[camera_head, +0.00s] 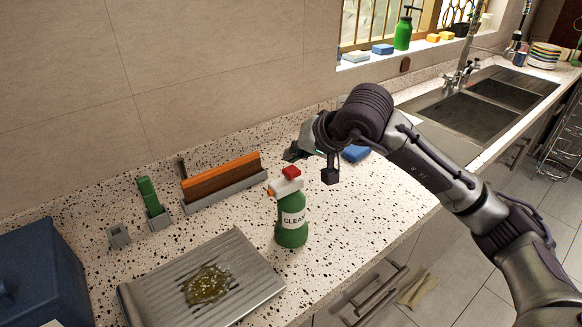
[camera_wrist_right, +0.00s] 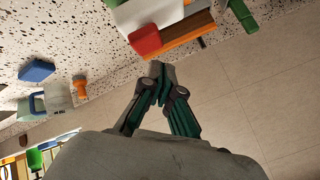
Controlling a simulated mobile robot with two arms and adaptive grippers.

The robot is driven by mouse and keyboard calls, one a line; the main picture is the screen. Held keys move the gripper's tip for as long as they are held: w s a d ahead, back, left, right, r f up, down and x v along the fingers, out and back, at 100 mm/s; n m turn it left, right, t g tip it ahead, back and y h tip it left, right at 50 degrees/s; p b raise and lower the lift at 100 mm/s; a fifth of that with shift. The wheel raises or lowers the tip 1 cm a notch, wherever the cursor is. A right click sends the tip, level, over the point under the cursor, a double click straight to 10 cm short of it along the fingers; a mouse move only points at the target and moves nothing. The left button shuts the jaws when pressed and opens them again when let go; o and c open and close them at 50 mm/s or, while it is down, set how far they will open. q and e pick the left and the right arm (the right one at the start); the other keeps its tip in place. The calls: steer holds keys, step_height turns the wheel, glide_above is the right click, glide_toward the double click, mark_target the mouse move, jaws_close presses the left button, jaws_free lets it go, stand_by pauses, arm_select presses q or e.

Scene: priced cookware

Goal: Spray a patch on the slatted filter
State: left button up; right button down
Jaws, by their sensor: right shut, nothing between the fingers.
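A green spray bottle (camera_head: 291,222) with a white label stands upright on the speckled counter. Its head is white with a red top and an orange nozzle pointing left; the red and white head (camera_wrist_right: 145,38) also shows in the right wrist view. The slatted filter (camera_head: 240,257) lies flat at the front left, with a greasy brown-yellow patch (camera_head: 207,284) on its slats. My right gripper (camera_head: 290,155) is behind and above the bottle, apart from it. In the right wrist view the fingers (camera_wrist_right: 160,82) are shut and empty. My left gripper is not in view.
A grey holder (camera_head: 225,195) with an orange-brown board stands behind the filter, beside a green brush (camera_head: 150,197) in a stand. A blue box (camera_head: 40,275) is at the left. A blue sponge (camera_head: 355,153) lies behind my right arm. The sink (camera_head: 465,115) is at the right.

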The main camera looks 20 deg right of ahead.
mark_target(294, 171)
step_height(294, 171, up, 6)
steer(key=shift+p, duration=1.2)
